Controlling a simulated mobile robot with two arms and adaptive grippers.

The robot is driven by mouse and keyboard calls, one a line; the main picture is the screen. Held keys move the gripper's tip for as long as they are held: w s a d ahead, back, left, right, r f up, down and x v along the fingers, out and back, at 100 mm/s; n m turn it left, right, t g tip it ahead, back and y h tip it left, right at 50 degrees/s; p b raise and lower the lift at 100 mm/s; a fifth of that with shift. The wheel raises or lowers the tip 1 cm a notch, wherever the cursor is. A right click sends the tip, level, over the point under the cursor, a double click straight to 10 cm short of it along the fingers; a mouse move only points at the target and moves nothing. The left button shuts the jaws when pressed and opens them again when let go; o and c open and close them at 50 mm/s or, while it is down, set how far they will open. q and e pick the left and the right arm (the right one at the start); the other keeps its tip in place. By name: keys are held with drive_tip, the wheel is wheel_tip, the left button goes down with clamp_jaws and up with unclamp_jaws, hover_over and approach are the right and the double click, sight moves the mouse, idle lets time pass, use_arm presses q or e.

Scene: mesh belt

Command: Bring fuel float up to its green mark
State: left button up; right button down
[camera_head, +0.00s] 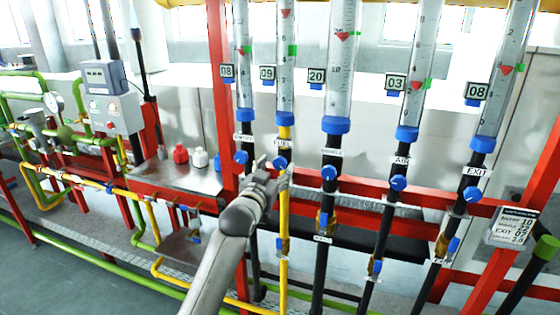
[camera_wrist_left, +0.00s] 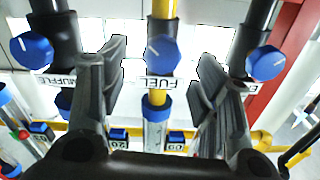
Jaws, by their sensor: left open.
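The fuel tube (camera_head: 285,75) is the second clear tube from the left. Its red float (camera_head: 286,13) shows near the picture's top, above the green mark (camera_head: 292,50). Below the tube are the FUEL label (camera_head: 283,143) and a round blue fuel knob (camera_head: 281,162) on a yellow pipe. My left gripper (camera_head: 273,169) is at this knob, its fingers open. In the left wrist view, the fuel knob (camera_wrist_left: 162,55) shows between the spread fingers of my left gripper (camera_wrist_left: 162,68), with a gap on each side. My right gripper is out of view.
Neighbouring blue knobs stand close on both sides: the muffle knob (camera_wrist_left: 32,49) and another knob (camera_wrist_left: 265,63) in the left wrist view. A red rail (camera_head: 360,185) runs behind the pipes. A metal table (camera_head: 180,178) with small bottles stands at left.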

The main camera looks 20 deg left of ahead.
sight(279, 164)
use_arm(q)
drive_tip(key=w, duration=0.3)
drive_tip(key=shift+w+p, duration=0.15)
drive_tip(key=shift+p, duration=0.15)
drive_tip(key=shift+w, duration=0.65)
drive_tip(key=shift+c, duration=1.2)
drive_tip(key=c, duration=0.7)
drive_tip(key=shift+c, duration=0.5)
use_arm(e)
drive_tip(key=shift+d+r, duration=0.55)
use_arm(q)
drive_tip(key=shift+m, duration=0.3)
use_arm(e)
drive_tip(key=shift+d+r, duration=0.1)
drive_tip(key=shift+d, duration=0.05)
